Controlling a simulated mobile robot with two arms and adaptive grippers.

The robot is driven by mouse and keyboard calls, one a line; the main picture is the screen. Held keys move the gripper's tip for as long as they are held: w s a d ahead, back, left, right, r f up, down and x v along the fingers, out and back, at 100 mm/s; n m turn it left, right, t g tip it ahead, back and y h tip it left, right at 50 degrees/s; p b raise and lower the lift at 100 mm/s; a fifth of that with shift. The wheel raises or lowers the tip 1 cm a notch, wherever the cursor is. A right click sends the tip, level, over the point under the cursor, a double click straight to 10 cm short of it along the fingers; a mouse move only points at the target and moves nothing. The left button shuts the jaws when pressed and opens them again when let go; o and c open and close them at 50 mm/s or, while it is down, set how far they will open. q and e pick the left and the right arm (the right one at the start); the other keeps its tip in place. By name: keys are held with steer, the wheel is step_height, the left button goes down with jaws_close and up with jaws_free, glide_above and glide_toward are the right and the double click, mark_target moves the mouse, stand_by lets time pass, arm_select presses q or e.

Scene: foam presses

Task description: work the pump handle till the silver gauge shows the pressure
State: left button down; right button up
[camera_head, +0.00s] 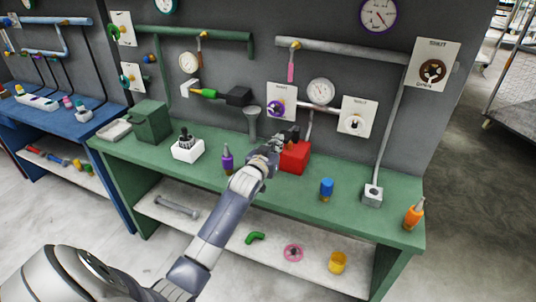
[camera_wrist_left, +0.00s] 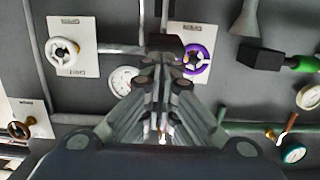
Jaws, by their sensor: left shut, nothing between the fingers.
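The red pump box (camera_head: 294,158) stands on the green bench. A dark crossbar (camera_wrist_left: 168,42), which looks like the pump handle, shows just beyond my fingertips in the left wrist view. My left gripper (camera_head: 282,140) is shut and empty by the top of the red box; it also shows in the left wrist view (camera_wrist_left: 162,62). I cannot tell whether it touches the bar. The silver-rimmed gauge (camera_head: 320,91) is on the wall above the box and also in the left wrist view (camera_wrist_left: 124,80). Its reading is too small to tell. My right gripper is not in view.
A purple valve wheel (camera_head: 277,108) and a white one (camera_head: 354,122) flank the gauge. A green-handled black block (camera_head: 238,95) juts from the wall. A purple bottle (camera_head: 227,159) and a blue canister (camera_head: 326,189) stand nearby.

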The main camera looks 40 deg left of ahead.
arm_select(q)
steer(key=b+v, duration=0.1)
steer(key=v, duration=0.5)
steer(key=shift+s+f+b, duration=0.25)
steer(key=shift+s+b, duration=0.05)
steer(key=shift+s, duration=0.05)
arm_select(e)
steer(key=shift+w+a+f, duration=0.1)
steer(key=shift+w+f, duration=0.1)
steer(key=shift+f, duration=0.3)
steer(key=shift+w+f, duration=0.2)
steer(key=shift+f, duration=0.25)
arm_select(q)
steer(key=shift+r, duration=0.1)
stand_by(0.4)
